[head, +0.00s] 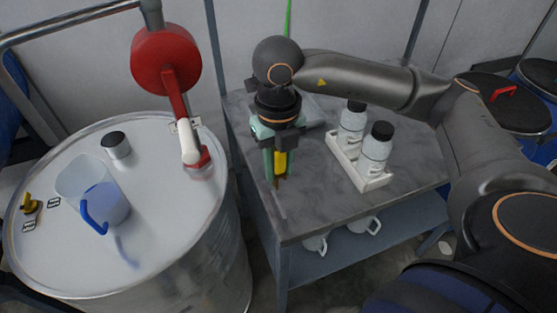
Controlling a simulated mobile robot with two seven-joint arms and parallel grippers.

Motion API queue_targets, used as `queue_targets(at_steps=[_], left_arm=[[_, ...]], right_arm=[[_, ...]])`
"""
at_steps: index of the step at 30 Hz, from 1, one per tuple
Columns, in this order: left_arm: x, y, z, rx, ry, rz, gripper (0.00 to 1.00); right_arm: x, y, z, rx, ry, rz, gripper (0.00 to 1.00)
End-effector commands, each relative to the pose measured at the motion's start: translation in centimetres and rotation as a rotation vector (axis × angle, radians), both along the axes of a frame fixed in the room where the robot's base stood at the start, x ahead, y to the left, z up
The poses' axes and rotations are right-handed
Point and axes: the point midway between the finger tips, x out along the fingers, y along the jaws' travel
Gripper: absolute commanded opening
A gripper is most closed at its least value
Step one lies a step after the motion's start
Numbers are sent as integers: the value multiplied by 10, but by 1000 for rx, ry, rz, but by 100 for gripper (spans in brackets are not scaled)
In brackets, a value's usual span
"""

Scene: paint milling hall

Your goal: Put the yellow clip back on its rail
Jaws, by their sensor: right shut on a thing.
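My right gripper (277,178) points down over the left part of the grey table. It is shut on a yellow piece (280,163), which looks like the yellow clip, between its green fingers. The fingers hide part of the clip. A brownish tip shows below it, close above the tabletop; whether it touches cannot be told. I cannot clearly make out the rail; a narrow pale strip (279,206) lies on the table just below the gripper. My left gripper is not in view.
A white holder (343,172) with two white bottles stands on the table (318,215), right of the gripper. Left is a drum (160,235) with a red pump (166,60), a blue-handled jug (104,206), a clear beaker, a black-lidded jar and a small yellow fitting (31,205).

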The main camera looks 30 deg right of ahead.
Motion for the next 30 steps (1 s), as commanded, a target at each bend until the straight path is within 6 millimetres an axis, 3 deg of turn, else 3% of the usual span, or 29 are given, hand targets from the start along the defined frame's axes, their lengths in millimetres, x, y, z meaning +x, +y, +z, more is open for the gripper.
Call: queue_targets(at_steps=[8,18,30], left_arm=[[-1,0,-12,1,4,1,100],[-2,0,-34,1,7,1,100],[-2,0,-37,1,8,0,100]], right_arm=[[0,0,-14,1,0,-16,0],[0,0,-47,0,0,-14,0],[0,0,-52,1,-1,-14,0]])
